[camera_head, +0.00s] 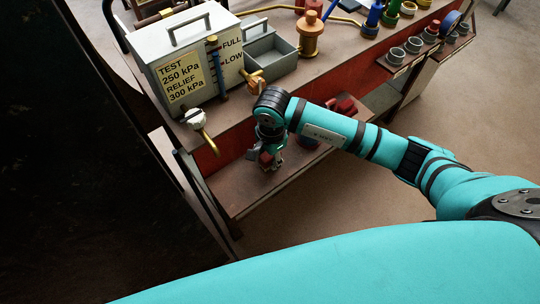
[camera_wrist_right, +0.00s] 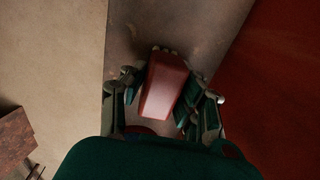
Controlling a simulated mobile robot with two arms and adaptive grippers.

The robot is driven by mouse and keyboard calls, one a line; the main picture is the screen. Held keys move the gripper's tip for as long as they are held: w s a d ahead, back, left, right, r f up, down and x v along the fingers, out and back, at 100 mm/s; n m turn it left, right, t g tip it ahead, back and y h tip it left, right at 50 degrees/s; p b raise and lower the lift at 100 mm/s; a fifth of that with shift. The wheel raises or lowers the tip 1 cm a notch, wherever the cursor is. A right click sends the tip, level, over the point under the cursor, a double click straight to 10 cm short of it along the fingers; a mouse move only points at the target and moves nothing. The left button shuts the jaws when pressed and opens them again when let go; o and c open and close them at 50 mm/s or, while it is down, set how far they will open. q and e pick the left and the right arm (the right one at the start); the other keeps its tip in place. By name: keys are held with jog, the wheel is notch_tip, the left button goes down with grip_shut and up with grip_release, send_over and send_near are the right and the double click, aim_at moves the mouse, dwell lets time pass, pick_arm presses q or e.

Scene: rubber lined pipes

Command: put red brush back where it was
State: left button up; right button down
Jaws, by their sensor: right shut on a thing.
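My right gripper (camera_head: 270,160) is low over the lower shelf (camera_head: 236,192) of the bench, near its left end. In the right wrist view, its fingers (camera_wrist_right: 162,100) stand on both sides of the red brush (camera_wrist_right: 165,85) and are shut on it. The brush has a red block-like body, with small pale tufts at its far end. In the head view only a bit of red shows at the fingers. I cannot tell whether the brush touches the shelf. My left gripper is not in view.
A grey test box (camera_head: 185,62) and a grey open tray (camera_head: 270,55) stand on the bench top above. A white-knobbed valve (camera_head: 195,119) with a brass pipe hangs over the edge near my gripper. Another red object (camera_head: 343,104) lies farther right on the shelf.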

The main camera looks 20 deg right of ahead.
jog(key=shift+f, duration=0.1)
jog(key=c, duration=1)
grip_release()
jog(key=shift+r, duration=0.25)
notch_tip(320, 180, up, 12)
jog(key=b, duration=0.1)
jog(key=shift+s, duration=0.25)
jog(key=shift+d+f, duration=0.1)
jog(key=shift+f, duration=0.05)
